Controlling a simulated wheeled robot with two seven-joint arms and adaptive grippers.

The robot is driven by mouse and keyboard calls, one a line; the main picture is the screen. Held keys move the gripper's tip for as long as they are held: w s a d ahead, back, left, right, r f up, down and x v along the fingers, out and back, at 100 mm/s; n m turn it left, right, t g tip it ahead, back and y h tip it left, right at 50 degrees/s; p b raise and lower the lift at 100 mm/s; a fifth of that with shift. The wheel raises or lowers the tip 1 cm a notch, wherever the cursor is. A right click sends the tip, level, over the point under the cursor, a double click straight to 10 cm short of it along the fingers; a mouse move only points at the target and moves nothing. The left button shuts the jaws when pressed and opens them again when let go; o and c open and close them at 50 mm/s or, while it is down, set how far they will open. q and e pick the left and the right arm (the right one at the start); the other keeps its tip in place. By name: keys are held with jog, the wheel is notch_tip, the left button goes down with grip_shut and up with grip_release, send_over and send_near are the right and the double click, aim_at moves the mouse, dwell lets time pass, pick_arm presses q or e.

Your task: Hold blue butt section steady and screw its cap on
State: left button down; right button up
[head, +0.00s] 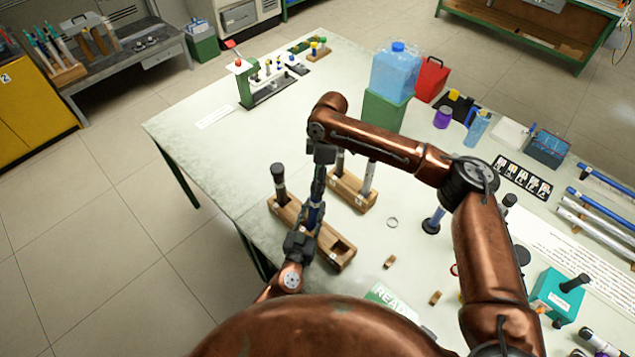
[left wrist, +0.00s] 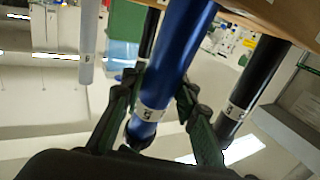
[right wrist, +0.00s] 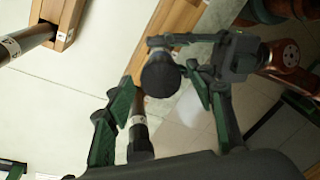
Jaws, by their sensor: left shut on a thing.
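The blue butt section (head: 315,215) stands in the front wooden block (head: 283,212) in the head view. In the left wrist view the blue tube (left wrist: 180,50) carries a white numbered band and ends in a dark tip (left wrist: 138,134). My left gripper (head: 306,232) is shut around the blue tube. My right gripper (head: 321,158) points down over its top end. In the right wrist view a round black end (right wrist: 160,78) shows between my right fingers, with gaps on both sides. I cannot tell whether this is the cap, or whether it is screwed on.
A black rod (head: 279,180) stands in the same block, near the left gripper. A second wooden block (head: 352,190) behind holds grey rods (head: 368,178). A metal ring (head: 392,222) and a small wooden piece (head: 389,262) lie to the right.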

pick_arm(q)
jog(key=shift+s+d, duration=0.1)
jog(key=shift+d, duration=0.15)
pick_arm(e)
jog(key=r, duration=0.4)
jog(key=w+r, duration=0.1)
jog(key=r, duration=0.3)
jog(key=d+r, duration=0.1)
jog(key=r, duration=0.2)
jog(key=shift+w+d+r, duration=0.1)
jog(key=shift+w+r, duration=0.3)
pick_arm(q)
jog(key=c, duration=1.4)
grip_release()
jog(key=shift+a, duration=0.1)
jog(key=shift+c, duration=0.2)
jog(key=shift+a, duration=0.1)
jog(key=v, duration=1.2)
pick_arm(e)
jog(key=shift+d, duration=0.1)
